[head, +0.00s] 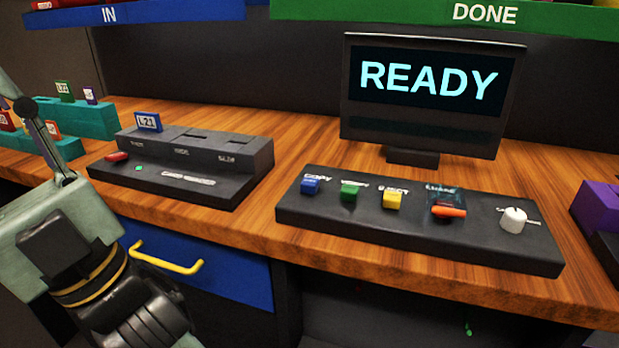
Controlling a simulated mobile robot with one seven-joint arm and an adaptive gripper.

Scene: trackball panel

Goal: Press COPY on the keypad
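The keypad (400,236) is a long black panel at the front of the wooden counter, right of centre. Its blue key (311,186), at the left end, stands under the label COPY. A green key (350,191) and a yellow key (393,198) follow to its right. The blue key is uncovered and nothing touches it. Parts of my arm (65,250) fill the lower left, well away from the keypad. I cannot make out my gripper's fingertips in this view.
An orange control (449,211) and a white knob (514,219) sit on the keypad's right. A monitor (433,97) reading READY stands behind. Left is a dark slotted unit (195,150) with a blue L21 block (148,121). A drawer's yellow handle (165,262) sticks out below.

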